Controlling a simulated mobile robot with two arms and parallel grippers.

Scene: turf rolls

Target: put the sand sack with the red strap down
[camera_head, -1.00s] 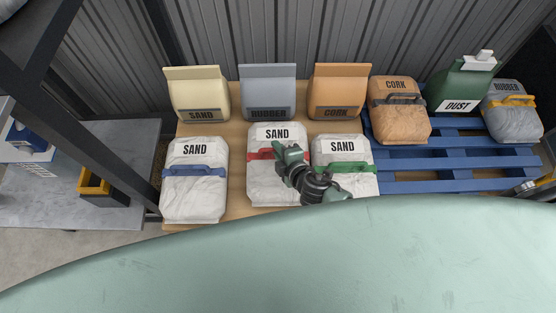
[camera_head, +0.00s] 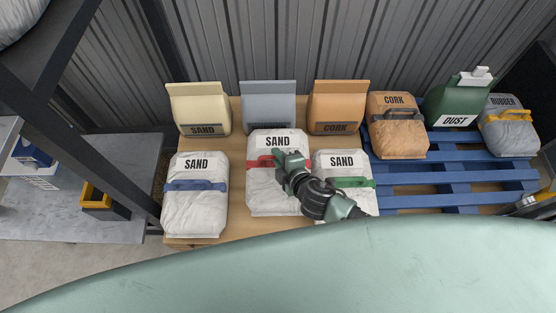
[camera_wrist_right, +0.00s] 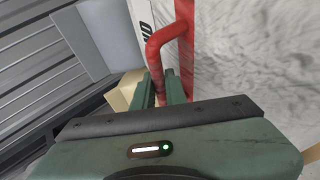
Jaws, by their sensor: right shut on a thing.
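The white sand sack with the red strap (camera_head: 264,190) is upright in the head view, between two other sand sacks. It looks raised above the wooden board (camera_head: 238,215) and hides the lower front of the grey rubber bag (camera_head: 268,97). My right gripper (camera_head: 283,157) is shut on the red strap, which shows between its fingers in the wrist view (camera_wrist_right: 170,42). The sack's white side (camera_wrist_right: 255,45) fills the right of that view. The sack's underside is hidden. My left gripper is in neither view.
Sand sacks with a blue strap (camera_head: 195,215) and a green strap (camera_head: 335,185) flank it closely. Cream sand (camera_head: 198,105) and orange cork (camera_head: 340,98) bags stand behind. The blue pallet (camera_head: 450,170) has bare slats at the front. A dark post (camera_head: 80,165) stands left.

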